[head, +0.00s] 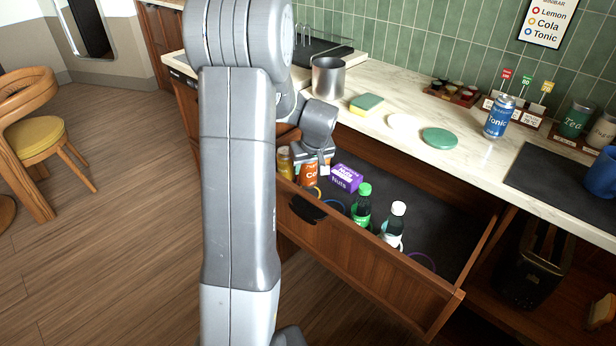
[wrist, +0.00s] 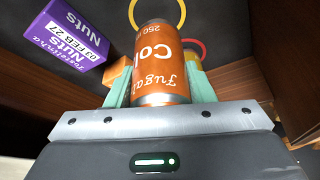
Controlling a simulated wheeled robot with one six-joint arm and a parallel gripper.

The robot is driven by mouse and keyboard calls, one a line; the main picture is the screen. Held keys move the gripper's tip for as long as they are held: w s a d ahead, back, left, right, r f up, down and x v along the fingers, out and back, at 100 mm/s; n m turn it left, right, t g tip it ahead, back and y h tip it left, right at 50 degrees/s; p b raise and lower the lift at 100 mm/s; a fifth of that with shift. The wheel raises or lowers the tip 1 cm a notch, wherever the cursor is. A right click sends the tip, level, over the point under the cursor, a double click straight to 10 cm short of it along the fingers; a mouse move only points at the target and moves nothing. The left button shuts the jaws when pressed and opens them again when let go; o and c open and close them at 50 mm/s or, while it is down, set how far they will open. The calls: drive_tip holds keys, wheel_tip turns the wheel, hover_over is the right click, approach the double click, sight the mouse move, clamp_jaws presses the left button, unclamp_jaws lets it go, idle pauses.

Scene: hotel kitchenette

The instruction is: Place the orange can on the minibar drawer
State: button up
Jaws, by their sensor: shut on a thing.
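The orange can (head: 308,174), lettered "Cola", is between the fingers of my gripper (head: 312,164). In the wrist view the orange can (wrist: 160,62) is clasped between two pale green fingers (wrist: 160,90). The minibar drawer (head: 375,255) is pulled open, with a dark floor. The can is at the drawer's left end, low inside it. I cannot tell whether its base touches the floor. A yellow ring (wrist: 158,8) marks the floor just beyond the can in the wrist view. My arm hides part of the drawer's left end.
The drawer holds a purple Nuts box (head: 346,178), a green bottle (head: 362,205), a white-capped bottle (head: 393,225) and a yellow item (head: 285,163) beside the can. The counter above holds a metal pot (head: 328,78), a sponge (head: 366,104) and a blue Tonic can (head: 498,118).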

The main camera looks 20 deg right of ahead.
sight(308, 174)
drive_tip(key=shift+f, duration=1.7)
drive_tip(key=shift+f+b, duration=0.2)
drive_tip(key=shift+b, duration=0.1)
drive_tip(key=o, duration=1.1)
drive_tip(key=shift+o, duration=0.2)
drive_tip(key=shift+r, duration=0.15)
drive_tip(key=shift+r, duration=0.3)
drive_tip(key=p+v, duration=0.1)
drive_tip(key=v, duration=1)
drive_tip(key=shift+s+r, duration=0.15)
drive_tip(key=shift+r, duration=0.05)
